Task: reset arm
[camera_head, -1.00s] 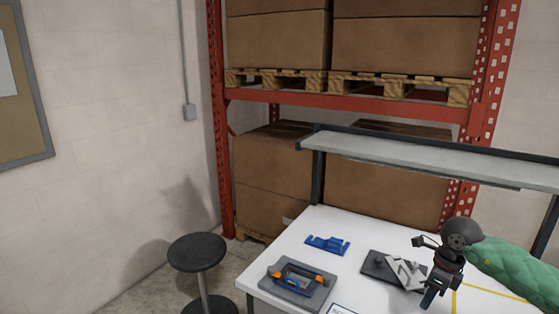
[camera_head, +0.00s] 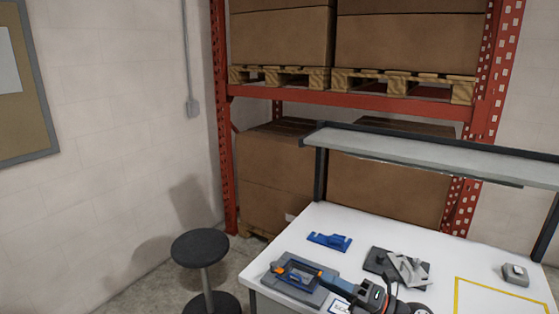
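My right gripper (camera_head: 352,288) is low in the head view, at the front of the white table (camera_head: 440,292). It reaches left toward a grey fixture (camera_head: 302,295) with a blue frame and orange clips. A blue piece shows at its tip, close to the fixture's right side. I cannot tell whether that piece is held or is part of the gripper, nor whether the fingers are open. My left gripper is not in view.
A blue bracket (camera_head: 329,241) lies behind the fixture. A dark plate with a grey metal part (camera_head: 408,268) lies right of it. A small grey box (camera_head: 515,273) stands by a yellow outline. A shelf (camera_head: 430,156) spans the table's back. A black stool (camera_head: 200,248) stands left.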

